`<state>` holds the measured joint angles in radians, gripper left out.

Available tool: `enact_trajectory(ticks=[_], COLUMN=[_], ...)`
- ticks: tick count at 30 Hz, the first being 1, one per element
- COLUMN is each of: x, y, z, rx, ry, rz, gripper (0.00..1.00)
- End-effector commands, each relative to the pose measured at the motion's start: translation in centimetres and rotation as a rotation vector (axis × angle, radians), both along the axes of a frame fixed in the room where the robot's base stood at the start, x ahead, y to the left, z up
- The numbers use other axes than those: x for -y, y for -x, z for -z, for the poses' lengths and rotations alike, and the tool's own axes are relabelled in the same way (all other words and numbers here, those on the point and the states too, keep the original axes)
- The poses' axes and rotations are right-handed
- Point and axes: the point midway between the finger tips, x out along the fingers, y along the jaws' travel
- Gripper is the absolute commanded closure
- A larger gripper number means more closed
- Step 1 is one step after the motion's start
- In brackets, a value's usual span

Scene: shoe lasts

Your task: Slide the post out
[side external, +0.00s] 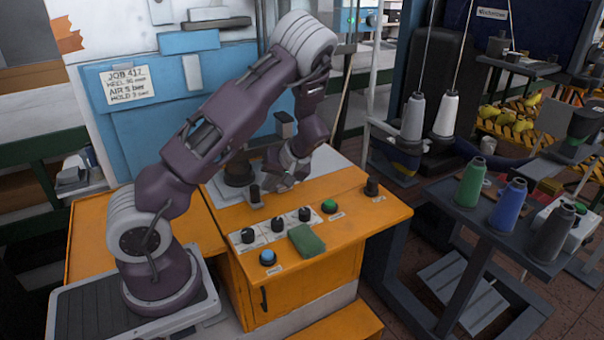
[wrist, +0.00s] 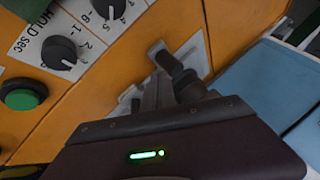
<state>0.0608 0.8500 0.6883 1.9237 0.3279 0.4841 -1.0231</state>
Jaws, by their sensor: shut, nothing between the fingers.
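A short dark post (side external: 256,195) stands at the left end of the orange machine's top, on a pale plate behind the row of knobs. In the wrist view a dark post-like piece with a rounded end (wrist: 183,78) shows just beyond my fingers, partly hidden by the gripper body. My gripper (side external: 277,181) is low over the machine, just right of the post and pointing down. Its fingers (wrist: 153,92) are shut and empty, close beside the dark piece in the wrist view. I cannot tell whether they touch it.
Several dark knobs (side external: 277,225), a green button (side external: 330,206), a blue button (side external: 268,257) and a green pad (side external: 306,240) sit on the orange front. Another dark knob (side external: 372,186) stands at the right. Thread cones (side external: 510,205) stand on a separate rack.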

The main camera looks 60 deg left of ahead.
Motion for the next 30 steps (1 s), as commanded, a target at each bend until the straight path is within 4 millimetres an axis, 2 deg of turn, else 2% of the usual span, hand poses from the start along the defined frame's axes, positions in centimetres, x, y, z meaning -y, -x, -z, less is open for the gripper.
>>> enact_trajectory(ticks=[4,15,18,22,27,30], x=[0.1,0.2,0.6,2.2,5.2,6.5], y=[1.3,1.7,0.6,-2.7,-3.9,-4.4], z=[0.0,0.1,0.1,0.0,-4.4,-6.2], rx=[0.002,-0.006,-0.004,0.009,0.016,0.015], ry=[0.002,0.002,0.002,0.000,0.001,0.002], rz=[0.001,-0.005,-0.001,0.010,0.012,0.013], gripper=[1.00,1.00,1.00,1.00,1.00,1.00])
